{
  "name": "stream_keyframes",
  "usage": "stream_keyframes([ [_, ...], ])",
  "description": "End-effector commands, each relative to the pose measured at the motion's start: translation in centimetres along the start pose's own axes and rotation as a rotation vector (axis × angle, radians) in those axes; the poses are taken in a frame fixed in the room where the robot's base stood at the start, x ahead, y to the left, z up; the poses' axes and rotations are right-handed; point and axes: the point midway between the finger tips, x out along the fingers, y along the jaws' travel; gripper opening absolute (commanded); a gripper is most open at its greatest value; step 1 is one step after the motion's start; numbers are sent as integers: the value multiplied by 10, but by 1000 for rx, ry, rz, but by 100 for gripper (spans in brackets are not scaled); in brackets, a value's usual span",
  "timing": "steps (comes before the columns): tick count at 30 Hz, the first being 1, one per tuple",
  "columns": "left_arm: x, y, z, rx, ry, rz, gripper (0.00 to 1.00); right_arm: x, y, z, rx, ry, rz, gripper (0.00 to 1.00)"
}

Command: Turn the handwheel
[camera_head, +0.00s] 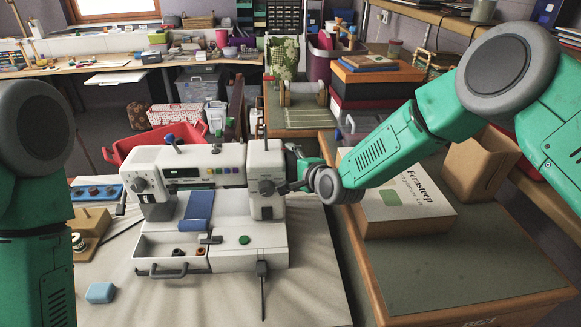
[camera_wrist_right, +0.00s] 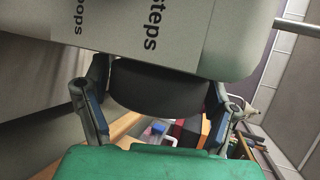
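The white sewing machine (camera_head: 205,170) stands upright on the pale table left of centre. Its dark handwheel (camera_head: 292,158) is at the machine's right end, mostly hidden by my right gripper (camera_head: 305,178). In the right wrist view the handwheel (camera_wrist_right: 160,90) is a wide black drum below the machine's white, lettered body. The two fingers of my right gripper (camera_wrist_right: 158,95) lie on opposite sides of its rim and appear to touch it. My left arm hangs at the left edge of the head view, with its gripper out of the picture.
A cardboard-coloured box labelled Fernsteep (camera_head: 400,195) lies under my right forearm. An open tan box (camera_head: 480,165) stands right of it. A blue block (camera_head: 101,292) and wooden spool stand (camera_head: 90,230) are at left. The front of the table is mostly clear.

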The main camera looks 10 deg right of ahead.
Motion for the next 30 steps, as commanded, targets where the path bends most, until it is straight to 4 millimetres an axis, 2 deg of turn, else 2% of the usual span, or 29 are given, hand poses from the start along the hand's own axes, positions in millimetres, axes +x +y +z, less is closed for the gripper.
stream_keyframes([
  [1,0,1,0,2,1,1,0,-1,2,-3,3,3,3,54],
  [2,0,1,0,2,1,1,0,-1,2,-4,3,4,3,44],
  [16,5,0,0,1,1,0,0,3,5,-2,-7,15,-8,43],
  [30,80,1,4,1,0,0,0,6,12,-1,-135,12,-308,43],
])
